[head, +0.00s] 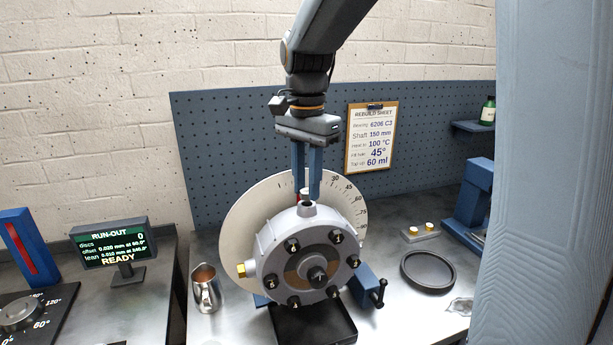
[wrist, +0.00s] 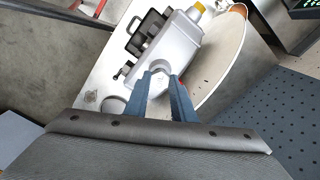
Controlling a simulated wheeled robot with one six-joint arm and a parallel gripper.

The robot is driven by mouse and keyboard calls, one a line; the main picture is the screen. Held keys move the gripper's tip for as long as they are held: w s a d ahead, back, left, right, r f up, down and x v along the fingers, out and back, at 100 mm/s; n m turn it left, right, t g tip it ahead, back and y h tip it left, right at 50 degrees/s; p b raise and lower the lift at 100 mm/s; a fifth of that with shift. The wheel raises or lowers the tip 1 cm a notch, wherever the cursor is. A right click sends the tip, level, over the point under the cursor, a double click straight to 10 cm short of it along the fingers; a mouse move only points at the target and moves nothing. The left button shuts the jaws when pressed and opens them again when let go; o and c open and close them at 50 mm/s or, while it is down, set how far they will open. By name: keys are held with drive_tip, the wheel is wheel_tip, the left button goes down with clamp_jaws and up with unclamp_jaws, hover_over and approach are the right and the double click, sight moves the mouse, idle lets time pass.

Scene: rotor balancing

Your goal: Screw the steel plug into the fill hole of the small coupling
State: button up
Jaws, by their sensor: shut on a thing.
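The small coupling (head: 275,240) is a round grey metal housing with several dark bolts on its face. It stands upright in front of a white degree disc. Its fill hole boss (head: 308,210) points up at the top. My gripper (head: 307,194) is above that boss, fingers pointing down, shut on the small pale steel plug (head: 305,190). The plug is right over the boss; I cannot tell whether it touches the hole. In the wrist view the fingertips (wrist: 160,73) reach to the coupling (wrist: 182,45), and the fingers largely hide the plug.
A metal jug (head: 205,290) stands left of the coupling. A black round dish (head: 428,272) and a small holder with two brass-coloured pieces (head: 420,233) lie right. A blue vise-like tool (head: 470,205) stands at far right. The run-out display (head: 112,245) reads READY.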

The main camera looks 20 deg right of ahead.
idle(0.3)
drive_tip(key=shift+n+p, duration=0.5)
drive_tip(key=shift+n, duration=0.4)
drive_tip(key=n, duration=0.3)
drive_tip(key=shift+n, duration=0.3)
drive_tip(key=n, duration=1.1)
drive_tip(key=shift+n, duration=1)
